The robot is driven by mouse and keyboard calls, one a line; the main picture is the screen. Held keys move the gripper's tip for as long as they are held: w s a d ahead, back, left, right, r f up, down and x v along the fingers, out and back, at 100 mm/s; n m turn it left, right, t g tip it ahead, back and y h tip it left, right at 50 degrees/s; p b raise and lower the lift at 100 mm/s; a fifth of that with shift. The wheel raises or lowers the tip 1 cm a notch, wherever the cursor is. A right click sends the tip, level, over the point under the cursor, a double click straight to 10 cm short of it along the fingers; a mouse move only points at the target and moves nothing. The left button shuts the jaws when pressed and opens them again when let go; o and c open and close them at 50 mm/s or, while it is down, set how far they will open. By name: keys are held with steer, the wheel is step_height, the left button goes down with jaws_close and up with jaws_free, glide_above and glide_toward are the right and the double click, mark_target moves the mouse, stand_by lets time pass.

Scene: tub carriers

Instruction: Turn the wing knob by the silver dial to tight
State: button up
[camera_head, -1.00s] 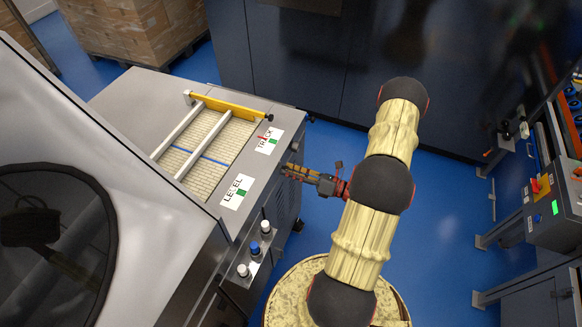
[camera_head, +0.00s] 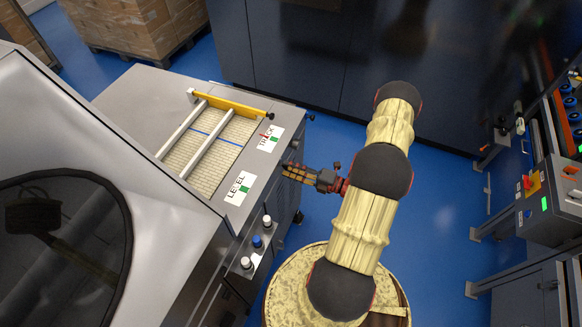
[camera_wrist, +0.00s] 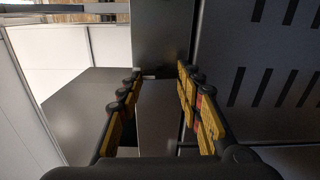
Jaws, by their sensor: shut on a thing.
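My gripper (camera_head: 287,170) reaches left to the side of the grey machine (camera_head: 272,207), just below the edge of its top. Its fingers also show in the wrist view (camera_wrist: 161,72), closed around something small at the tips. The fingers cover the wing knob, so its shape and angle cannot be seen. I cannot pick out the silver dial or a tight mark in either view.
The machine's top carries a TRACK label (camera_head: 270,139), a LEVEL label (camera_head: 240,188) and a yellow bar (camera_head: 230,104). White and blue knobs (camera_head: 257,241) sit lower on its front. Blue floor (camera_head: 318,215) is open beside it. A control box (camera_head: 553,200) stands at right.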

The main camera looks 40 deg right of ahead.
steer(key=shift+m, duration=0.5)
steer(key=o, duration=1.2)
steer(key=shift+c, duration=0.2)
steer(key=shift+s+d, duration=0.1)
steer(key=v, duration=1.1)
steer(key=shift+s, duration=0.4)
steer(key=shift+d, duration=0.1)
